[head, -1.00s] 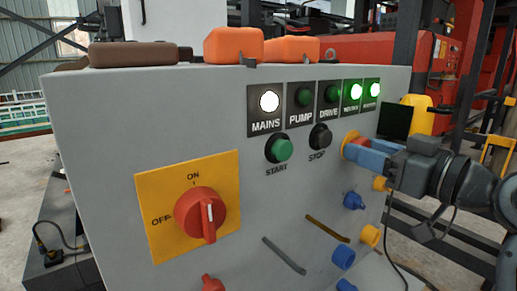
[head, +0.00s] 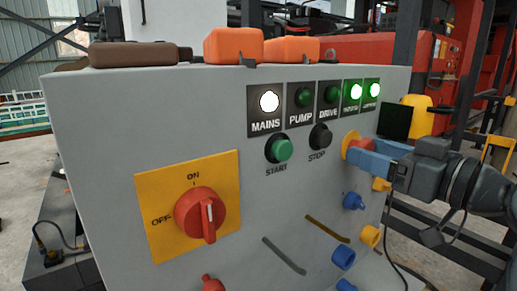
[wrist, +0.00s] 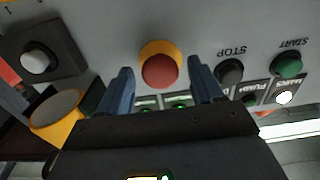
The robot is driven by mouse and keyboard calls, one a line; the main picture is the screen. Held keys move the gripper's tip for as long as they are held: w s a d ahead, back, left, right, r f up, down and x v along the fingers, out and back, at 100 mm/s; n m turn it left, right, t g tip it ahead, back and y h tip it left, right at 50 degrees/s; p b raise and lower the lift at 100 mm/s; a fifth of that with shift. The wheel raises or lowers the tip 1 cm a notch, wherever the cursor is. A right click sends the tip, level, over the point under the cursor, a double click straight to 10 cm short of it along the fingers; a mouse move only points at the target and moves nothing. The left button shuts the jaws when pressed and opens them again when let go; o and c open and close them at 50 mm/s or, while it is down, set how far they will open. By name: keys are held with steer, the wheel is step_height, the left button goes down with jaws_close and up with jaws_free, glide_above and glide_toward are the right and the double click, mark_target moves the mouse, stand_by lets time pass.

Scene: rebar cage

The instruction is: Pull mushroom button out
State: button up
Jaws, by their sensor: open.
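The red mushroom button (wrist: 160,71) sits on a yellow round base on the grey panel. In the wrist view it lies between the two blue fingers of my gripper (wrist: 163,82), with a gap on each side. The fingers are open and I see no contact. In the head view my gripper (head: 366,158) is at the panel's right side, and its blue fingers partly hide the red button (head: 366,145). Part of the yellow base (head: 350,146) shows to the left of the fingers.
The black stop button (head: 320,136) and green start button (head: 279,149) are left of my gripper. Lit indicators (head: 352,91) are above. Blue and yellow connectors (head: 354,201) stick out below. A red rotary switch (head: 200,213) is at lower left.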

steer(key=v, duration=0.7)
steer(key=shift+s, duration=0.15)
steer(key=shift+d, duration=0.15)
steer(key=s+d+f+m+h+p, duration=0.1)
steer(key=s+f+m+h, duration=0.4)
steer(key=f, duration=0.5)
steer(key=s+f+m+h+p, duration=0.1)
steer(key=s+f+m+h, duration=0.2)
steer(key=s+f, duration=0.6)
steer(key=s+a+h+p, duration=0.2)
steer(key=s+a, duration=0.1)
steer(key=s, duration=2.1)
steer(key=shift+f+n+h+p, duration=0.3)
steer(key=shift+f+n+p, duration=0.05)
steer(key=shift+f+n, duration=0.05)
